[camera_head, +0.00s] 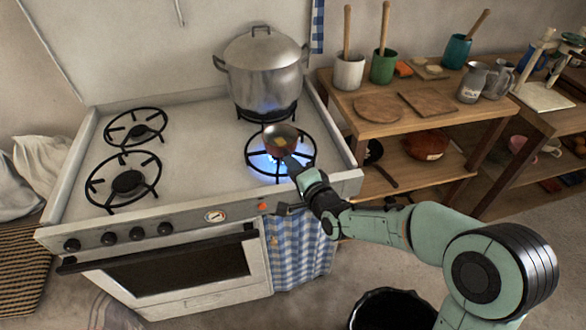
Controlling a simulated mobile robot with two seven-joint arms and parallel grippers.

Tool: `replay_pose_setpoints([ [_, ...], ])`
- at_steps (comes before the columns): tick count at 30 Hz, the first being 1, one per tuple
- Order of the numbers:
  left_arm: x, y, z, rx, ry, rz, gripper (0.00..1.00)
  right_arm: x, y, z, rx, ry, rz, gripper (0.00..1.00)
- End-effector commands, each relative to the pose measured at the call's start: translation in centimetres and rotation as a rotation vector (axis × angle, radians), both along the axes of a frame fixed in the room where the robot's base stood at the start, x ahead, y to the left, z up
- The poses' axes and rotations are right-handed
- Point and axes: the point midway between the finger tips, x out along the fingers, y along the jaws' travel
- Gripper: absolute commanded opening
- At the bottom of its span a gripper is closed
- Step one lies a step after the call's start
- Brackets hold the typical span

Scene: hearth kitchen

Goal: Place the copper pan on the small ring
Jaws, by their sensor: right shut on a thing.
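The small copper pan (281,136) is over the front right ring (306,165) of the white stove, a little toward its back. I cannot tell whether it touches the ring. Blue flame shows below it. My right gripper (292,164) is shut on the pan's handle, which points toward me and is mostly hidden by the fingers. The back left ring (135,127) looks smaller than the front left ring (124,183); both are bare and unlit. My left gripper is not in view.
A large lidded steel pot (263,70) stands on the lit back right ring, close behind the pan. A wooden shelf (450,113) with utensil pots, boards and jugs stands right of the stove (195,150). A black bin (393,310) is on the floor below my right arm.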

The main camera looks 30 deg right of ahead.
Motion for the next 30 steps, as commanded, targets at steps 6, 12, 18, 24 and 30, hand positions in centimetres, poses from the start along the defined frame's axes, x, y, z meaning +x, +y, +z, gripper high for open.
replay_pose_setpoints([
  [6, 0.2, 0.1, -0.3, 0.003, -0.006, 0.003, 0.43, 0.0, 0.0, 0.0, -0.001, -0.005, 0.0, 0.0],
  [12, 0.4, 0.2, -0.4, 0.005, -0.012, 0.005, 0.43, 0.0, 0.0, -0.2, -0.001, -0.001, 0.0, 0.54],
  [18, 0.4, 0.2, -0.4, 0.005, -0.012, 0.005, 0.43, 0.0, 0.0, -0.1, -0.001, -0.001, 0.0, 0.54],
  [24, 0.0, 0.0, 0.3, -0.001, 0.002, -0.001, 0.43, 0.0, 0.0, 0.3, 0.0, 0.0, 0.0, 0.54],
  [30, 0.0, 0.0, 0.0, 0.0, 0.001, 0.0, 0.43, -3.7, 0.0, 1.0, 0.0, -0.004, -0.001, 0.54],
])
